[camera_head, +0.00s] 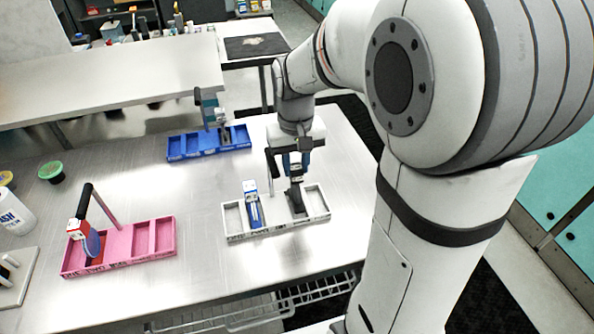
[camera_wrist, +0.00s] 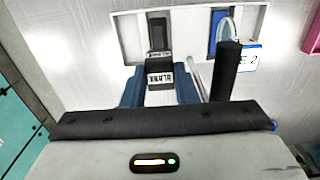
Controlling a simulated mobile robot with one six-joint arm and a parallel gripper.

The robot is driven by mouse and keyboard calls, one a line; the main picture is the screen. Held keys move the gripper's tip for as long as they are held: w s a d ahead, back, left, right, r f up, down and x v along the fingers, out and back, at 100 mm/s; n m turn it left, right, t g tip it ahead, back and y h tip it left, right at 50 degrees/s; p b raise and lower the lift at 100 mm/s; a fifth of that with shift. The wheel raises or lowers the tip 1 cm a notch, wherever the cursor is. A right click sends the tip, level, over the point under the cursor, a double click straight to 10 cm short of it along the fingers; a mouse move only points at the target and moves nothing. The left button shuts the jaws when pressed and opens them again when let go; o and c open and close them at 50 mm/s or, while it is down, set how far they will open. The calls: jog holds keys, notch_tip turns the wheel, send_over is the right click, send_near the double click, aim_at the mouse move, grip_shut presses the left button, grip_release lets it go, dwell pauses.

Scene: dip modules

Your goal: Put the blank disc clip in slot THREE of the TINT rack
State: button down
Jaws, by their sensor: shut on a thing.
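My gripper (camera_head: 295,152) is over the right part of the white rack (camera_head: 238,238), pointing down. It is shut on the blank disc clip (camera_head: 297,201), a dark clip with a white label reading BLANK in the wrist view (camera_wrist: 160,78). The clip's dark lower end is at a right-hand compartment of the white rack in the head view; whether it rests on the floor of it I cannot tell. A blue disc clip (camera_head: 254,212) with a white head stands in a compartment left of it. I cannot read a TINT name on any rack.
A pink rack (camera_head: 150,258) with a red-headed clip (camera_head: 85,235) stands at left. A blue rack (camera_head: 180,156) with another clip is at the back. A dark handle (camera_wrist: 227,70) rises close beside my gripper. The table between the racks is clear.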

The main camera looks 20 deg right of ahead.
jog(key=shift+f, duration=1.35)
jog(key=c, duration=1.1)
grip_release()
jog(key=shift+c, duration=0.2)
notch_tip(320, 180, up, 11)
jog(key=shift+r, duration=0.1)
jog(key=s+f+t, duration=0.3)
jog(key=s+f, duration=0.2)
jog(key=s, duration=0.9)
jog(key=shift+d+f, duration=0.15)
jog(key=shift+d, duration=0.15)
